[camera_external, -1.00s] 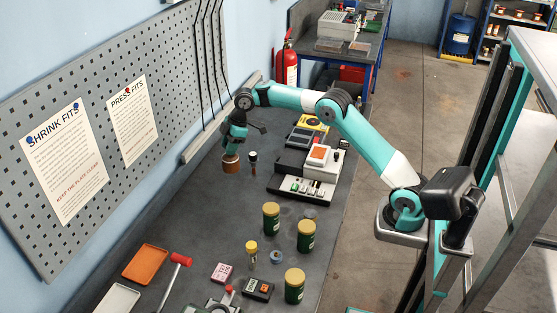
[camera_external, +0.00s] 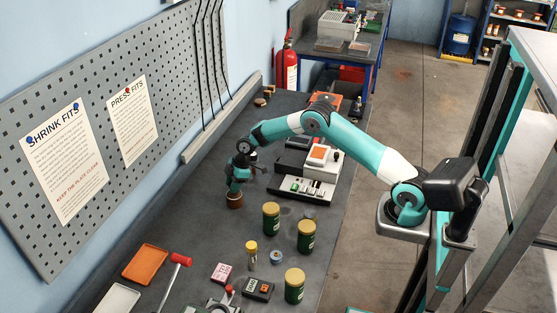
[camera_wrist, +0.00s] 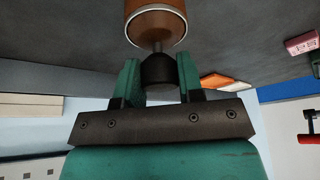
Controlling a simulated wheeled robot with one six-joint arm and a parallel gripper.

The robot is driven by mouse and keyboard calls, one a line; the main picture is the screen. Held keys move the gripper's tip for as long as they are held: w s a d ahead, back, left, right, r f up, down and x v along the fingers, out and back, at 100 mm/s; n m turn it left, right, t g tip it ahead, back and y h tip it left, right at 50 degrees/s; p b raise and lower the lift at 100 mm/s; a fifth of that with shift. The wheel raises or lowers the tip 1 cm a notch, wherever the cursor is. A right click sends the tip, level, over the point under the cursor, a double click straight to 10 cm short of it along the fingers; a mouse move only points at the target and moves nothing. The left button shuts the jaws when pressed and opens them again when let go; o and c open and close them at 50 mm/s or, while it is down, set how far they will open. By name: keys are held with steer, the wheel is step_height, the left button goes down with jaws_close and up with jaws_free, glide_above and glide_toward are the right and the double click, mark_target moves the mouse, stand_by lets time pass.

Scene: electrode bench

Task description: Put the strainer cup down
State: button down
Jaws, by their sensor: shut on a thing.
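The strainer cup (camera_external: 234,200) is a small brown cup with a pale rim, at the left-middle of the dark bench in the external view. In the wrist view the cup (camera_wrist: 157,22) shows above the fingers, joined by a short stem to a dark knob. My gripper (camera_wrist: 160,78) is shut on that knob, with one green finger on each side. In the external view my gripper (camera_external: 236,186) points down over the cup. The cup is at or very near the bench top; I cannot tell whether it touches.
Several green jars, one nearby (camera_external: 271,218), stand to the right. A grey device (camera_external: 303,187) is to the right. Bare bench surrounds the cup.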

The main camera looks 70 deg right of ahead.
steer(key=shift+f+b, duration=0.2)
steer(key=shift+b, duration=0.1)
steer(key=c, duration=0.8)
jaws_free()
steer(key=shift+r, duration=0.1)
steer(key=shift+o, duration=0.2)
steer(key=shift+r, duration=0.35)
steer(key=b+v, duration=0.2)
steer(key=v, duration=0.9)
steer(key=s+a+r, duration=0.6)
steer(key=s+a, duration=0.2)
steer(key=a, duration=0.1)
steer(key=s+a+r+m+g, duration=0.1)
steer(key=s+a+r, duration=0.1)
steer(key=s+a, duration=0.5)
steer(key=s+a+r+g, duration=0.15)
steer(key=s+a, duration=0.25)
steer(key=s, duration=0.7)
steer(key=s+a+f+m+y, duration=0.1)
steer(key=s, duration=1.5)
steer(key=shift+a+f+g, duration=0.3)
steer(key=shift+g, duration=0.05)
